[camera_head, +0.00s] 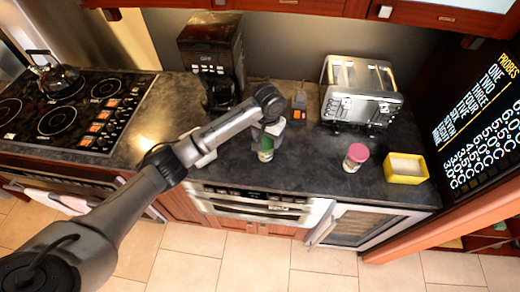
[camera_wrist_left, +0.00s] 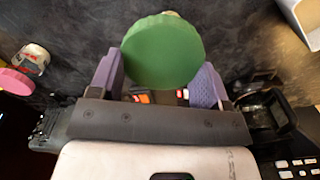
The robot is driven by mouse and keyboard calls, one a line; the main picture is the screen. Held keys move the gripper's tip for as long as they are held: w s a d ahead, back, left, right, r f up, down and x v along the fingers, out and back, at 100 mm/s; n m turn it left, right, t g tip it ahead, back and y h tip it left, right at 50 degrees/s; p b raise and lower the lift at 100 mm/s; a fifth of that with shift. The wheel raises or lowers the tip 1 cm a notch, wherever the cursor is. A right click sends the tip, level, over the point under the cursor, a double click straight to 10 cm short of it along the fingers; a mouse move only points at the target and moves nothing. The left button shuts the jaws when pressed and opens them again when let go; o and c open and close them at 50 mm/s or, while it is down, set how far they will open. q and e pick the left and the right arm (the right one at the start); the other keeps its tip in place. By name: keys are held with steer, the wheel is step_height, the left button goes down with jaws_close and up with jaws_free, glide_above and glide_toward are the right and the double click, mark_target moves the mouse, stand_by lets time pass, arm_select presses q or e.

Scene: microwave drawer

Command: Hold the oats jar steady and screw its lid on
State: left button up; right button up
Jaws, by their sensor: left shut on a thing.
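A round green lid (camera_wrist_left: 163,50) sits between the two purple fingers of my left gripper (camera_wrist_left: 158,72) in the left wrist view; the gripper is shut on it. In the head view my left gripper (camera_head: 270,127) points down at the counter over a small pale jar with green on it (camera_head: 265,156). A bit of something pale shows past the lid's far edge in the wrist view. I cannot tell whether the lid is seated on the jar or which label the jar bears. My right gripper is not in view.
A jar with a pink lid (camera_head: 355,157) and a yellow container (camera_head: 405,169) stand to the right on the dark counter (camera_head: 310,165). A toaster (camera_head: 360,92) and a coffee maker (camera_head: 213,60) stand behind. The stove (camera_head: 75,110) is at left.

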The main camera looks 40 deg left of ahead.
arm_select(q)
steer(key=w+a, duration=0.1)
steer(key=w+a+r, duration=0.1)
steer(key=w, duration=0.1)
steer(key=w+a, duration=0.1)
steer(key=shift+w+r, duration=0.25)
steer(key=shift+r, duration=0.05)
stand_by(0.5)
steer(key=shift+f, duration=2)
steer(key=shift+n, duration=0.3)
